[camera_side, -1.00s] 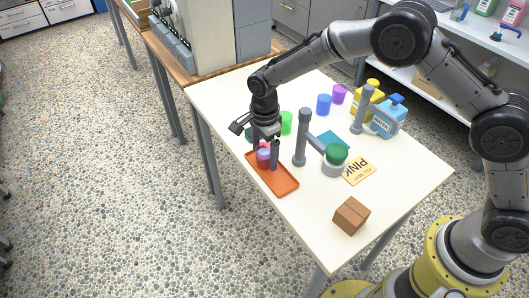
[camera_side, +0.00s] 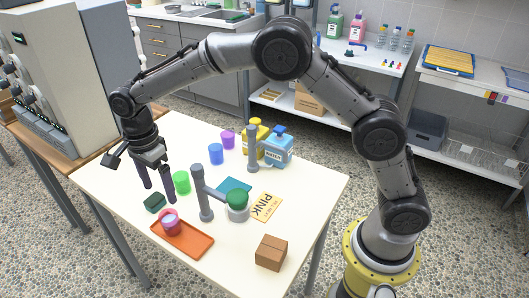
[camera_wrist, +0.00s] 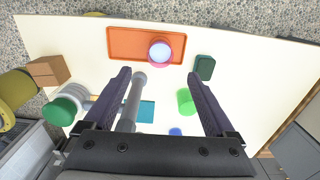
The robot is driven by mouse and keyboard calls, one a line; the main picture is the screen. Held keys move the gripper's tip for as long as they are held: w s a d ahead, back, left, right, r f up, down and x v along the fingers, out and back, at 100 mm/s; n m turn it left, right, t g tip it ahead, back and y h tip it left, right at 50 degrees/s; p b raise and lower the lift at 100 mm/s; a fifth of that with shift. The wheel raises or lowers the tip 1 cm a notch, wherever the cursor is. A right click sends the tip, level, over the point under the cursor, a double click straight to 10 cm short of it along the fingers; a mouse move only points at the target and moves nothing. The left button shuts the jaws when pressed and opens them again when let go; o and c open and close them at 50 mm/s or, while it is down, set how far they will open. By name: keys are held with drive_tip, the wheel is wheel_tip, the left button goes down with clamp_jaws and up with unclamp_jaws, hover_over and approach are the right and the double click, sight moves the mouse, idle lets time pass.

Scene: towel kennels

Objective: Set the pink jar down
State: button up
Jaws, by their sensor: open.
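The pink jar (camera_side: 170,224) stands upright on the orange tray (camera_side: 197,242), toward the tray's left end in the side view. In the wrist view the jar (camera_wrist: 160,55) shows from above, pale inside, on the tray (camera_wrist: 122,44). My gripper (camera_side: 160,193) is open and empty, its fingers raised above the table, behind the jar and apart from it. In the wrist view the fingers of my gripper (camera_wrist: 160,78) are spread wide with nothing between their tips.
A dark green block (camera_side: 154,203) and green cup (camera_side: 182,183) are near my fingers.

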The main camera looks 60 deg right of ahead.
drive_tip(key=s+d+r+n+t, duration=0.3)
drive_tip(key=s+d+r+n, duration=0.6)
drive_tip(key=s+d+r, duration=0.45)
drive_tip(key=s+d+n+t, duration=0.1)
drive_tip(key=s+n, duration=0.3)
drive_tip(key=s, duration=0.5)
drive_tip(key=s+d+f+n+t, duration=0.1)
drive_tip(key=s+d+n, duration=0.2)
drive_tip(key=s, duration=0.6)
drive_tip(key=shift+d+f+n+t, duration=0.15)
drive_tip(key=shift+d+n+t, duration=0.15)
drive_tip(key=shift+n, duration=0.7)
